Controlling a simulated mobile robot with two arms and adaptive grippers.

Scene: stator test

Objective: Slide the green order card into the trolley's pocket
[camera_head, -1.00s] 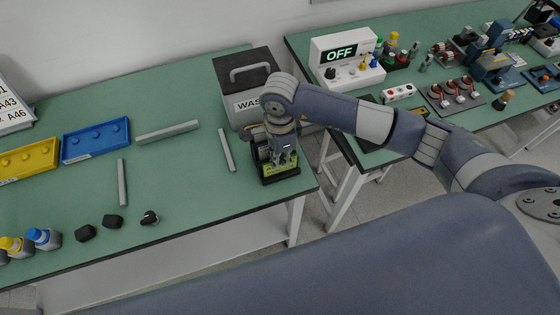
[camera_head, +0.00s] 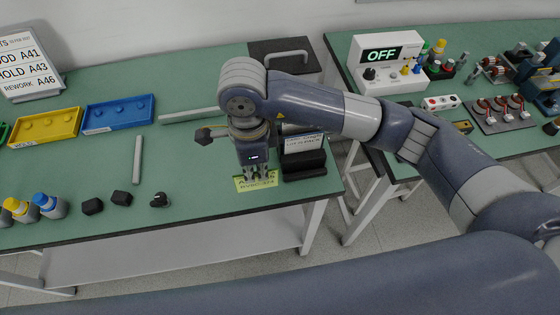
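The green order card (camera_head: 256,184), yellow-green with dark print, hangs from the fingertips of my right gripper (camera_head: 257,173). The gripper points down and is shut on the card's upper part, partly covering its print. The card is just left of a black card holder (camera_head: 305,168), apart from its slot, near the bench's front edge. A white printed card (camera_head: 304,143) stands at the back of the holder. The trolley and its pocket are not in view. My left gripper is not in view.
On the green bench (camera_head: 200,225) lie yellow (camera_head: 45,126) and blue (camera_head: 119,113) trays, grey bars, bottles and black parts. A second bench with a display box (camera_head: 388,62) is at right, across a gap.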

